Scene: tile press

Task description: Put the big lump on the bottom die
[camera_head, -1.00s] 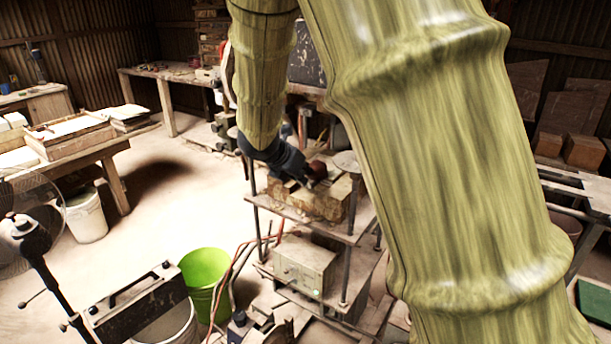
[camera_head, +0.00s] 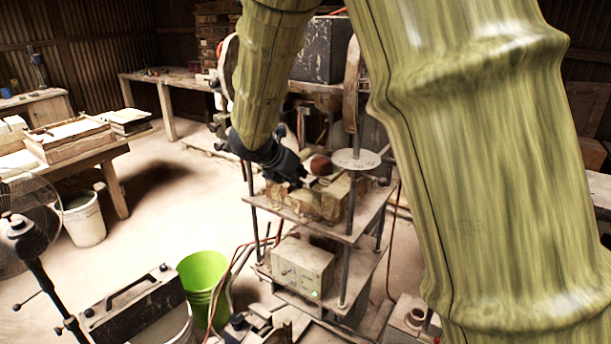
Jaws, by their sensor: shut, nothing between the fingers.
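A reddish-brown lump (camera_head: 321,164) sits on the press, over the pale, block-like bottom die (camera_head: 330,203). How much of the lump's underside touches the die is hidden from this side. My gripper (camera_head: 309,181) is dark and sits just left of and in front of the lump, low over the die. Its fingers look shut and hold nothing. The lump seems free of the fingers, though the gap is too small to judge.
A round metal plate (camera_head: 356,159) on a post stands just right of the lump. Rods rise around the press shelf (camera_head: 349,233). A control box (camera_head: 302,264) sits below, with a green bucket (camera_head: 204,286) to the left. Open floor lies further left.

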